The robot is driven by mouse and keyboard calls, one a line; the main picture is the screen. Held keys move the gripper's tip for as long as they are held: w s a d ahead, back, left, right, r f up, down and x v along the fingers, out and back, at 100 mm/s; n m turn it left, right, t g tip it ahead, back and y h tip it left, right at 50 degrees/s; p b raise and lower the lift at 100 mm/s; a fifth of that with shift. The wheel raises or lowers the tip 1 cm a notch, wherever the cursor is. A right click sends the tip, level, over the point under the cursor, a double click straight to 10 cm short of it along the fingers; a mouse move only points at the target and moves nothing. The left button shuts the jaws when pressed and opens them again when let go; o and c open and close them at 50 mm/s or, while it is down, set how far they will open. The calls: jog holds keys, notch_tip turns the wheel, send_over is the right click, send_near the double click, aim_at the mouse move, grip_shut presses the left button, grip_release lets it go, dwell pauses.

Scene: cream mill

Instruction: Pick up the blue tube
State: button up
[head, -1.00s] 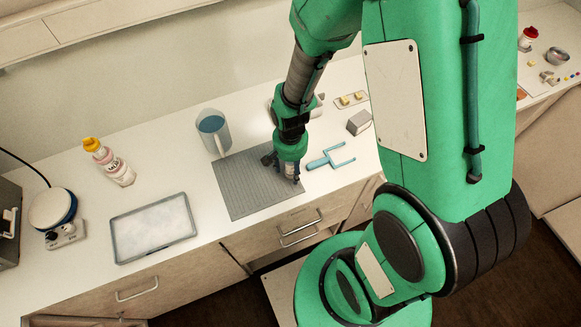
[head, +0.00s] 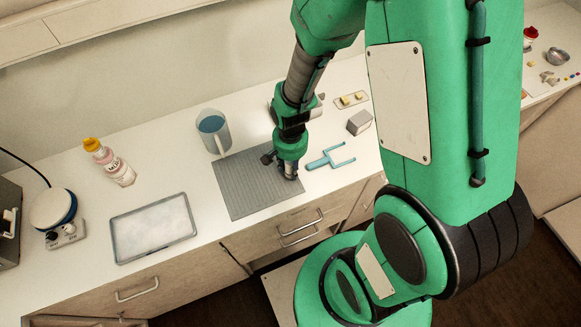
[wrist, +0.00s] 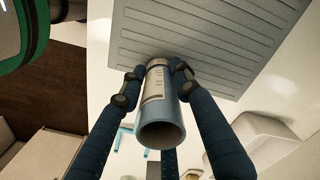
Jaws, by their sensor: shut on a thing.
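The blue tube (wrist: 162,128) is a light blue open-ended cylinder with a pale printed label, seen in the wrist view with its open end toward the camera. My gripper (wrist: 157,76) is shut on it, with dark fingers on both sides of the labelled part. The tube's far end is at the grey ribbed mat (wrist: 205,35); I cannot tell whether it touches. In the head view my gripper (head: 290,174) is low over the right part of the mat (head: 245,190), and the tube cannot be made out there.
A light blue fork-shaped tool (head: 330,157) lies just right of the mat, with a grey block (head: 359,122) beyond. A clear jug (head: 214,132) stands behind the mat. A shallow tray (head: 153,228), a pink-white bottle (head: 118,171) and a round-topped device (head: 52,209) are left.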

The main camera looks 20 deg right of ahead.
jog(key=shift+r, duration=0.8)
jog(key=shift+s+r+p, duration=0.35)
jog(key=shift+s+r, duration=0.1)
jog(key=shift+r, duration=0.3)
jog(key=s+r+p, duration=0.1)
jog(key=s, duration=1.4)
jog(key=shift+r, duration=0.15)
